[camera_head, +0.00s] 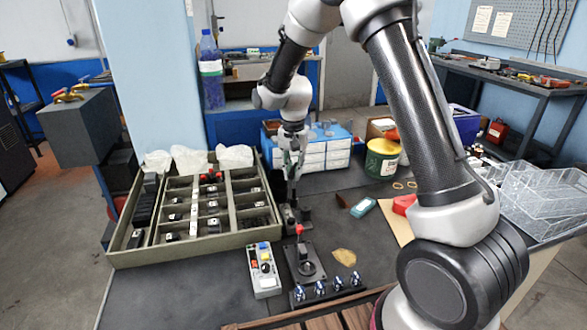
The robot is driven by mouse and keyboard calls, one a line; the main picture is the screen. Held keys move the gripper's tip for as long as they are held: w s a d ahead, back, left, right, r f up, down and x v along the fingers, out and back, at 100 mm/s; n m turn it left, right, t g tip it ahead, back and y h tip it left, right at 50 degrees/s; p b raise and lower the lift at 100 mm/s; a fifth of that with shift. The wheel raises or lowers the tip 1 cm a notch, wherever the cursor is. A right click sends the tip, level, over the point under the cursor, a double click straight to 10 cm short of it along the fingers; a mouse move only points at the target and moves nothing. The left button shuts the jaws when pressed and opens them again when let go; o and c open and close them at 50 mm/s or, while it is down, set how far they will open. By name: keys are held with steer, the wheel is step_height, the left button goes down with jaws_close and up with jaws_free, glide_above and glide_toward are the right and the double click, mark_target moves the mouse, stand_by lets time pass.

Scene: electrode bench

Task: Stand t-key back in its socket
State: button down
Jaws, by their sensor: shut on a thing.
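My gripper (291,196) points straight down at the middle of the bench, beside the right end of the tray. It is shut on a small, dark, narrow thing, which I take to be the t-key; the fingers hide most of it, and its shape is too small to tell. Just below the fingertips are small dark blocks (290,217) on the bench. I cannot tell whether the held thing touches them, or which of them is the socket. In front of them stands a black base with a red-topped stick (304,262).
A green-grey compartment tray (180,253) with small parts lies left. A grey button box (264,271) and several blue-topped knobs (320,290) are in front. Blue drawers (325,154) and a green tin (382,159) stand behind. Clear bins (545,200) are at the right.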

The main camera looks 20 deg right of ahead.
steer(key=shift+f, duration=1.55)
steer(key=c, duration=1.3)
jaws_free()
step_height(320, 180, up, 12)
steer(key=shift+r, duration=0.1)
steer(key=shift+r, duration=2.4)
